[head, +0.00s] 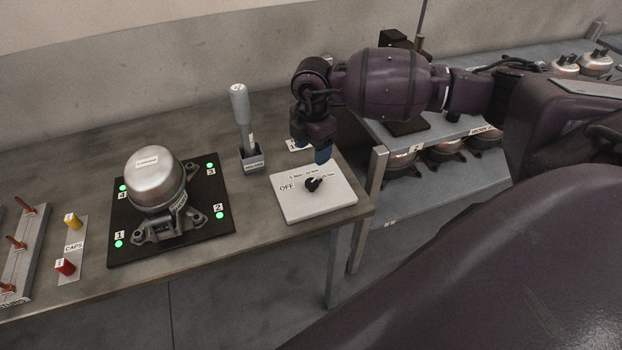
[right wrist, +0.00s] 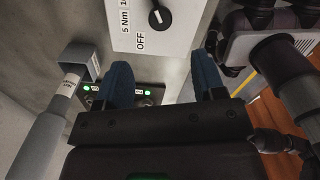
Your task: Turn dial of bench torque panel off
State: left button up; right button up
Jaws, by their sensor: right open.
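The bench torque panel (head: 300,208) is a white plate near the right end of the bench, with OFF and several Nm labels. Its small black dial (head: 313,184) is in the middle; which label it points at is too small to tell surely. My right gripper (head: 322,156) hangs over the panel's far edge, above and behind the dial, apart from it. In the right wrist view the blue fingers (right wrist: 163,80) are spread with nothing between them. There the dial (right wrist: 160,16) and panel (right wrist: 150,42) lie at the top, ahead of the fingertips. My left gripper is not in view.
A grey-handled tool (head: 241,105) stands in a holder (head: 252,160) left of the panel. A compressor (head: 156,180) sits on a black plate (head: 188,245) with green lights. A caps strip (head: 73,248) lies farther left. Shelves with more compressors (head: 446,150) stand right of the bench.

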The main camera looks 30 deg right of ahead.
aim_at(312, 182)
jog(key=shift+m, duration=0.4)
notch_tip(312, 182, down, 11)
jog(key=shift+r, duration=0.1)
jog(key=shift+c, duration=0.3)
jog(key=c, duration=0.9)
jog(key=shift+o, duration=0.2)
